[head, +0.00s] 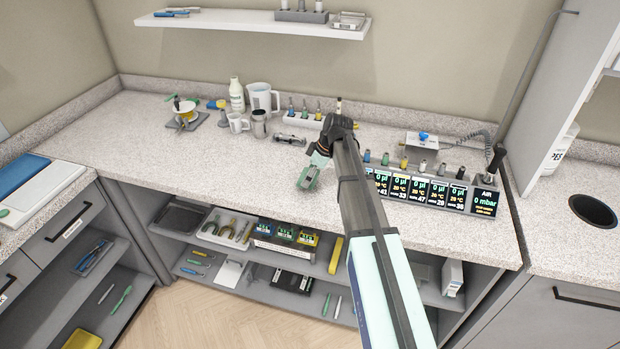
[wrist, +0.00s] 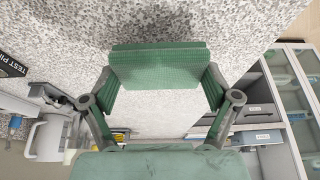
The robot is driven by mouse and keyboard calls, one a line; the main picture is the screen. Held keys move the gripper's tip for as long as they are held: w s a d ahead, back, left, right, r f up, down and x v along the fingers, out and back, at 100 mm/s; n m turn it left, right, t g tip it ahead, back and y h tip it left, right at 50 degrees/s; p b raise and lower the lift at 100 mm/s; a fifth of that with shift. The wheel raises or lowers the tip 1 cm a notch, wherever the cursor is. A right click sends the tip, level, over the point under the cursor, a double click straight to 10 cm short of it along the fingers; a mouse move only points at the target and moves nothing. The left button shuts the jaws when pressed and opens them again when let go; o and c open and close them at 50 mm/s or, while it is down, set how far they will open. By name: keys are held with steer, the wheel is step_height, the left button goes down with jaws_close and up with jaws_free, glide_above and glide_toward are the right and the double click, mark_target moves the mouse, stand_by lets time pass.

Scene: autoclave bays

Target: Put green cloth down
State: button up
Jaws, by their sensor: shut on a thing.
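The green cloth (head: 309,178) shows in the head view as a small folded piece at the end of my arm, over the speckled counter. In the wrist view the cloth (wrist: 160,66) is a ridged green block spanning the space between my fingertips. My gripper (wrist: 160,84) is shut on it, with one finger at each side. In the head view my gripper (head: 318,158) is partly hidden by my arm. I cannot tell whether the cloth touches the counter. A second green surface fills the bottom edge of the wrist view; I cannot tell what it is.
The counter (head: 230,165) is clear left of the cloth. Behind stand a mug (head: 238,123), a white jug (head: 262,97) and a bottle (head: 237,95). A row of small display units (head: 438,192) stands close to the right. The counter's front edge is nearby, with open shelves below.

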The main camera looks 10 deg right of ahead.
steer(key=shift+f, duration=1.1)
steer(key=shift+f, duration=0.1)
steer(key=shift+f, duration=0.15)
steer(key=o, duration=1)
steer(key=shift+r, duration=0.3)
steer(key=b+v, duration=0.3)
steer(key=v, duration=0.9)
steer(key=shift+a+f, duration=0.1)
steer(key=shift+a, duration=0.05)
